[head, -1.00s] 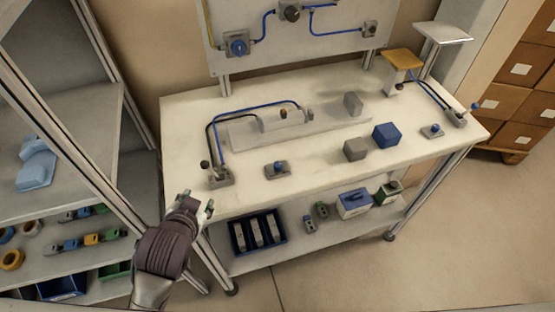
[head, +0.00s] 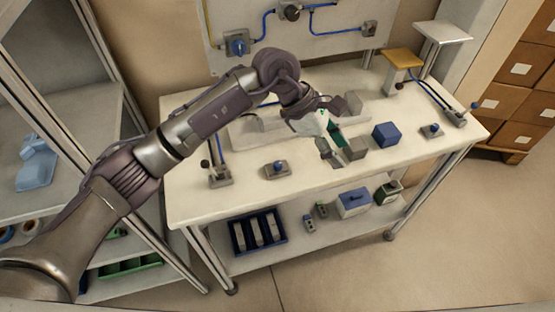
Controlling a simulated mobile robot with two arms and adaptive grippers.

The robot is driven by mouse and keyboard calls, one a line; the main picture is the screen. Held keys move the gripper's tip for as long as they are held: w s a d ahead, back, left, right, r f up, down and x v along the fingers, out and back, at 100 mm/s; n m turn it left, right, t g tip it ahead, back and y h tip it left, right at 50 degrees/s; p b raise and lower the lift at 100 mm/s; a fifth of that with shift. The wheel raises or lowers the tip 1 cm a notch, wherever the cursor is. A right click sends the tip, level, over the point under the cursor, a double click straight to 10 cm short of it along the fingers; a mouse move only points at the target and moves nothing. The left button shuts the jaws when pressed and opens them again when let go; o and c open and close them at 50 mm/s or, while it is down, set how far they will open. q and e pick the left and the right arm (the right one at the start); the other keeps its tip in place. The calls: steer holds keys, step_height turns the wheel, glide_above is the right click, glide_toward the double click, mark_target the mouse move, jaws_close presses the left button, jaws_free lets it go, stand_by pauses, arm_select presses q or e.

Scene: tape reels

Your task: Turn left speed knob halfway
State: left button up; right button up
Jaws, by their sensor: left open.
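A blue knob on a small grey base (head: 277,168) sits near the front left of the white table (head: 240,192). A similar blue knob on a grey base (head: 432,130) sits near the right end. Which of the table's controls is the speed knob cannot be told from any label. My left gripper (head: 332,148) is open over the middle of the table, right of the left blue knob and apart from it. Its fingers are close to the grey block (head: 355,149), and I cannot tell whether they touch. My right gripper is not in view.
A blue block (head: 386,134) stands right of the gripper. Lever boxes with cables stand at the left (head: 219,176) and right (head: 455,117). A wall panel (head: 330,50) rises behind. My left arm covers part of the grey platform.

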mark_target(277, 163)
arm_select(q)
steer(key=w+a+t+y, duration=0.2)
steer(key=w+a+y, duration=0.5)
steer(key=a, duration=0.5)
steer(key=f+p, duration=0.4)
steer(key=f, duration=0.8)
steer(key=shift+s, duration=0.2)
steer(key=shift+f, duration=0.6)
jaws_close()
